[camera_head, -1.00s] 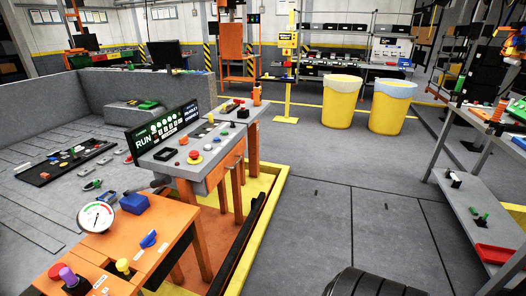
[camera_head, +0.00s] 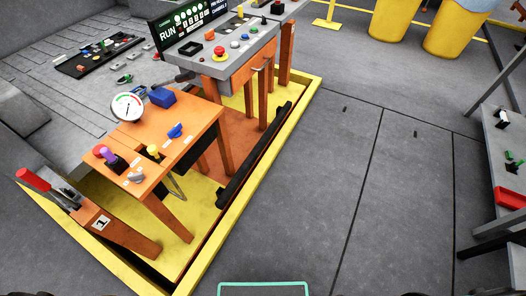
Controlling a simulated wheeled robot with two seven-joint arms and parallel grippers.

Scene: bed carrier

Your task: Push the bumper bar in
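The bumper bar (camera_head: 255,155) is a long black bar along the inside of the yellow base frame's right side, low near the floor. It runs from beside the grey control console down to beside the orange table. I cannot tell whether it is pushed in or out. Neither of my grippers shows in the head view, and nothing is seen touching the bar.
The yellow frame edge (camera_head: 207,252) stands between the bar and the open floor. An orange table (camera_head: 183,150) with a gauge and knobs and a grey console (camera_head: 255,52) stand behind the bar. Grey floor (camera_head: 330,180) is clear to its right.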

